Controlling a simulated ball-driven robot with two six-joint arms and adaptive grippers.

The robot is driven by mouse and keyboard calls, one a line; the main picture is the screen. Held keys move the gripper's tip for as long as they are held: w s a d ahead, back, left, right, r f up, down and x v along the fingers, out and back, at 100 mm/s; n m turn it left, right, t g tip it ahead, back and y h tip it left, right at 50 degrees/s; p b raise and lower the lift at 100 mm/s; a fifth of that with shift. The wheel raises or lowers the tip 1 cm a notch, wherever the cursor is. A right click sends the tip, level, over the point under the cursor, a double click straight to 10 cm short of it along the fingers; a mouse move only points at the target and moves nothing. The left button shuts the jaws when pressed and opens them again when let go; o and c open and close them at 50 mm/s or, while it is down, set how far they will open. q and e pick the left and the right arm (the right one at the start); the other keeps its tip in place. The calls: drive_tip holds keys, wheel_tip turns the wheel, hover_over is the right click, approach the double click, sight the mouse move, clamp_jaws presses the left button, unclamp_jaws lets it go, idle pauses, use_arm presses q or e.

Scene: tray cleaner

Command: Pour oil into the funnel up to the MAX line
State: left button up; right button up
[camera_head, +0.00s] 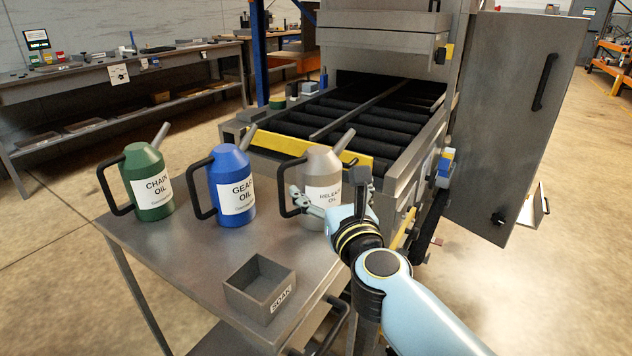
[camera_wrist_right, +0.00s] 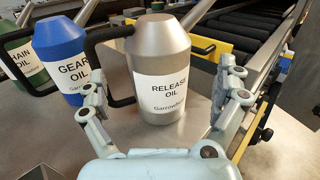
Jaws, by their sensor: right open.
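Three oil cans stand upright in a row on the metal table (camera_head: 190,265): a green CHAIN OIL can (camera_head: 148,185), a blue GEAR OIL can (camera_head: 233,185) and a grey RELEASE OIL can (camera_head: 323,170). Each has a black handle on its left and a spout rising to the right. My right gripper (camera_head: 318,203) is open in front of the grey can. In the right wrist view the grey can (camera_wrist_right: 158,65) stands ahead, between the spread fingers (camera_wrist_right: 160,98); contact cannot be made out. I see no funnel or MAX line. My left gripper is out of view.
A small grey SOAK box (camera_head: 242,298) sits at the table's front. Behind the cans is the machine with black rollers (camera_head: 340,105) and a yellow bar (camera_head: 300,146). Its open metal door (camera_head: 510,110) stands at right. A workbench (camera_head: 120,75) is at the back left.

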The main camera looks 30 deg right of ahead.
drive_tip(key=shift+x, duration=1.1)
drive_tip(key=shift+w+d, duration=0.1)
drive_tip(key=shift+w, duration=0.25)
drive_tip(key=x, duration=0.4)
drive_tip(key=shift+w+f, duration=0.2)
drive_tip(key=shift+w, duration=0.2)
drive_tip(key=shift+s, duration=0.1)
drive_tip(key=c, duration=1.5)
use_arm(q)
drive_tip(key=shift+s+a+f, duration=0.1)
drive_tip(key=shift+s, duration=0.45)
use_arm(e)
drive_tip(key=shift+r, duration=0.15)
drive_tip(key=shift+c, duration=0.2)
